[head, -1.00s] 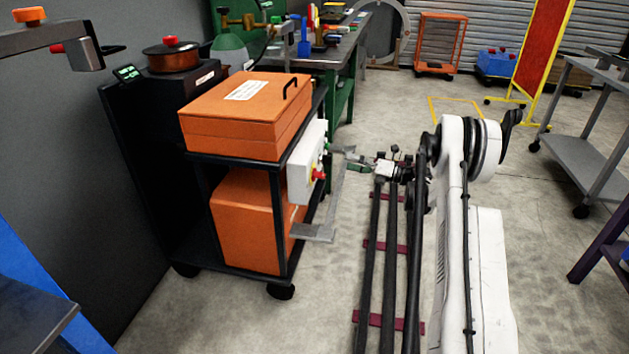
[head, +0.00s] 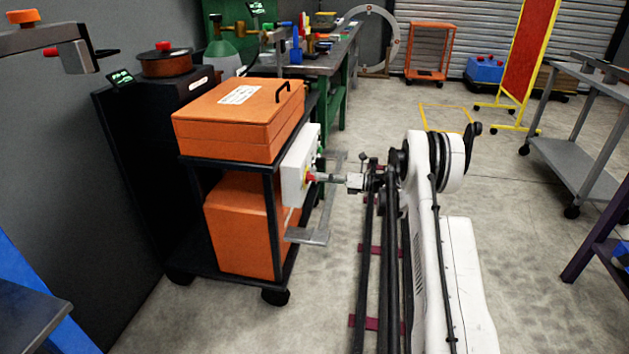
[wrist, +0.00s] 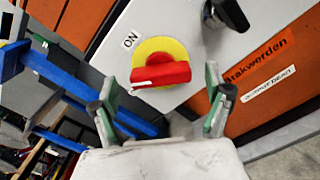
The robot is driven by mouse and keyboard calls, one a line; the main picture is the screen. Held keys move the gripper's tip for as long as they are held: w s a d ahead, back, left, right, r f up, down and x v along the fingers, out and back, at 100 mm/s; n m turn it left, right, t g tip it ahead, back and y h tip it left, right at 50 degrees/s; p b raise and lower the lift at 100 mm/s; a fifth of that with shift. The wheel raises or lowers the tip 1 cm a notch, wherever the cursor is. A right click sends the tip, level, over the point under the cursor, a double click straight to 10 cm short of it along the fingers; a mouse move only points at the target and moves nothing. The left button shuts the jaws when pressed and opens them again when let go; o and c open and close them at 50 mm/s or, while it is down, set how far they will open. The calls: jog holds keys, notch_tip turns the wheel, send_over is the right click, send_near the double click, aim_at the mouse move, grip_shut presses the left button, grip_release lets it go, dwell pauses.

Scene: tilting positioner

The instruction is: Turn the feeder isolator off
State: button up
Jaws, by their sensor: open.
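The feeder isolator shows in the wrist view as a red handle (wrist: 160,75) on a yellow disc (wrist: 152,49), on a white box. The bar of the handle lies roughly crosswise in this view, and an ON label (wrist: 131,40) is at the disc's upper left. My gripper (wrist: 160,112) is open, with one finger on each side just short of the handle; contact is not visible. It also shows in the head view (head: 322,177).
A black knob (wrist: 230,13) is on the same box, right of the handle. A grey bracket (head: 318,235) sticks out below the box. An orange case (head: 235,125) tops the black cart. Open floor lies beyond my arm.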

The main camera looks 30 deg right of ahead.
jog(key=shift+x, duration=1.4)
jog(key=c, duration=1.2)
jog(key=shift+o, duration=0.2)
jog(key=shift+n+b, duration=0.3)
jog(key=shift+b, duration=0.05)
jog(key=n, duration=0.3)
jog(key=shift+s+b, duration=0.1)
jog(key=shift+b, duration=0.25)
jog(key=shift+a+n+b, duration=0.1)
jog(key=shift+n+b, duration=0.2)
jog(key=shift+n, duration=1.6)
